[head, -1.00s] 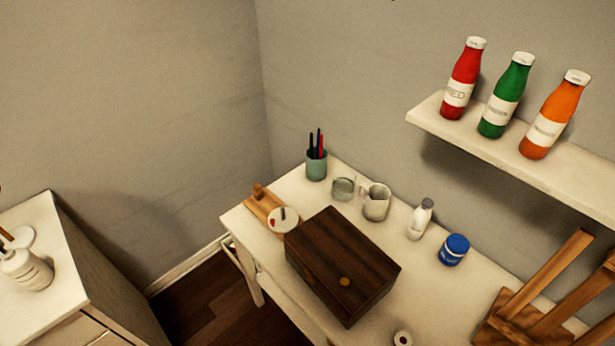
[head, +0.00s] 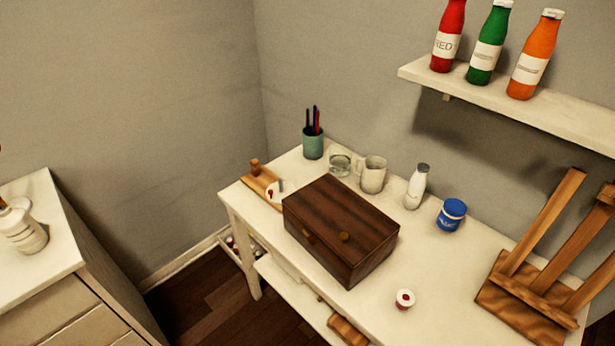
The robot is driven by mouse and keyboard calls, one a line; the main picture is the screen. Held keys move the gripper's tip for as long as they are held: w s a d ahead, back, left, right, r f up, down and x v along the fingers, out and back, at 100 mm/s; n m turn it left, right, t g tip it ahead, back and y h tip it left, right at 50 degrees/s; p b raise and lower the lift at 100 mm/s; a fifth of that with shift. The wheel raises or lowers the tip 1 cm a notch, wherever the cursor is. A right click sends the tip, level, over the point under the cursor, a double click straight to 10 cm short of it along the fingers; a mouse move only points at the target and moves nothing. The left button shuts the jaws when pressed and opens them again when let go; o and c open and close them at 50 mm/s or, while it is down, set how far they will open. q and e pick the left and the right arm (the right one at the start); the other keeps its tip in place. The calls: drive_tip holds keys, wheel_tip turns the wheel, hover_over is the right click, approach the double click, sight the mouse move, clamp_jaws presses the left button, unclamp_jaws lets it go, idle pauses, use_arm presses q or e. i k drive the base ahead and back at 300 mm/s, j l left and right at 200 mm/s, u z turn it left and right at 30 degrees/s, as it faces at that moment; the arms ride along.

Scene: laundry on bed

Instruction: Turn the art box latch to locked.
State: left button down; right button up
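The art box (head: 335,226) is a dark brown wooden box with its lid down, sitting near the front edge of the white table. Neither of my grippers is in view.
The white table (head: 440,271) also holds a pen cup (head: 313,143), a glass, a white mug (head: 373,174), a white bottle (head: 417,186), a blue jar (head: 451,214), a small red-topped pot (head: 404,299) and a wooden easel (head: 540,290). A shelf (head: 520,112) with bottles overhangs at right. A drawer cabinet (head: 70,290) stands left.

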sight(310, 240)
drive_tip(key=i+j+z, duration=0.3)
drive_tip(key=j+z, duration=0.15)
drive_tip(key=i+j+z, duration=0.2)
drive_tip(key=j+z, duration=0.2)
drive_tip(key=j, duration=0.3)
drive_tip(key=i+j+z, duration=0.1)
drive_tip(key=j+z, duration=0.35)
drive_tip(key=j, duration=0.2)
drive_tip(key=j+z, duration=0.45)
drive_tip(key=j, duration=0.25)
drive_tip(key=k+j+z, duration=0.1)
drive_tip(key=j+z, duration=0.3)
drive_tip(key=j, duration=0.3)
